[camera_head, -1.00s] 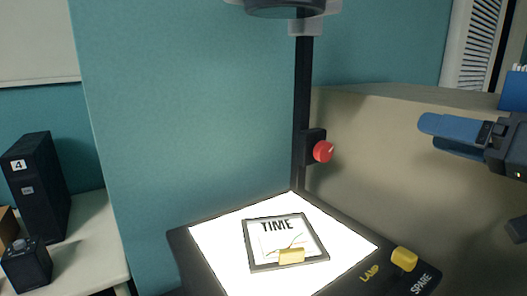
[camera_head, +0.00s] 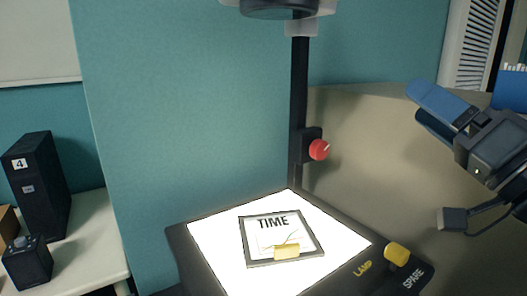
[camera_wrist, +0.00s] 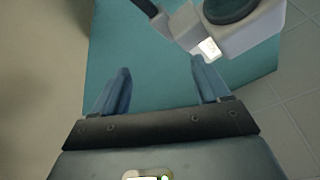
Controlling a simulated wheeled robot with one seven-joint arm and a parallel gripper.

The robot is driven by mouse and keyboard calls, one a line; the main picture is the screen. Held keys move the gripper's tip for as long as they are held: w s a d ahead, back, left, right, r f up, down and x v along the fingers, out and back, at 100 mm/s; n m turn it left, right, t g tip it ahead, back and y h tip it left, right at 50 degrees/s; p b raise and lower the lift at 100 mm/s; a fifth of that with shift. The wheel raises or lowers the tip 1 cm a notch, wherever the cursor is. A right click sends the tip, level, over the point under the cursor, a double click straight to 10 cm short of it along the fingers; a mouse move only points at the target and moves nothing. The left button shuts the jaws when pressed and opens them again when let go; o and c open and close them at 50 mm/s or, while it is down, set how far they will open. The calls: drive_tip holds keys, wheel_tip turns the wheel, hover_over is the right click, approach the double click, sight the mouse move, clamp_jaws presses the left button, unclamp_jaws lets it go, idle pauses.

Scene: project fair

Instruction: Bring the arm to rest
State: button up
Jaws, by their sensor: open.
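My gripper (camera_head: 428,112) is at the right of the head view, with blue fingers pointing up and to the left. It is right of the projector's column and above the level of the lit stage, in free air. In the wrist view my gripper (camera_wrist: 160,88) shows two blue fingers spread wide apart with nothing between them. The fingers touch nothing that I can see.
An overhead projector has a lit stage (camera_head: 212,232) bearing a framed TIME slide (camera_head: 270,222), a black column (camera_head: 299,90) with a red knob (camera_head: 319,149), and a yellow lamp knob (camera_head: 397,254). The projector head (camera_wrist: 245,25) shows in the wrist view.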

drive_tip(key=s+a+f+m+h, duration=0.2)
drive_tip(key=s+f+m+h, duration=0.4)
drive_tip(key=f, duration=0.5)
drive_tip(key=s+a+f+m+h, duration=0.1)
drive_tip(key=s+f+m+h, duration=0.2)
drive_tip(key=s+f+h, duration=0.7)
drive_tip(key=s+d+f+n+g+y, duration=0.1)
drive_tip(key=s+f+n+g+y, duration=0.2)
drive_tip(key=s, duration=0.5)
drive_tip(key=s+f+n+y, duration=0.1)
drive_tip(key=s+f+n, duration=0.35)
drive_tip(key=s, duration=0.25)
drive_tip(key=s+d+f+n+g+y, duration=0.1)
drive_tip(key=s+f+n+g, duration=0.2)
drive_tip(key=s, duration=0.5)
wheel_tip(320, 180, down, 11)
drive_tip(key=b, duration=1)
drive_tip(key=shift+s+f+t, duration=0.2)
drive_tip(key=shift+t, duration=0.2)
drive_tip(key=shift+d, duration=0.1)
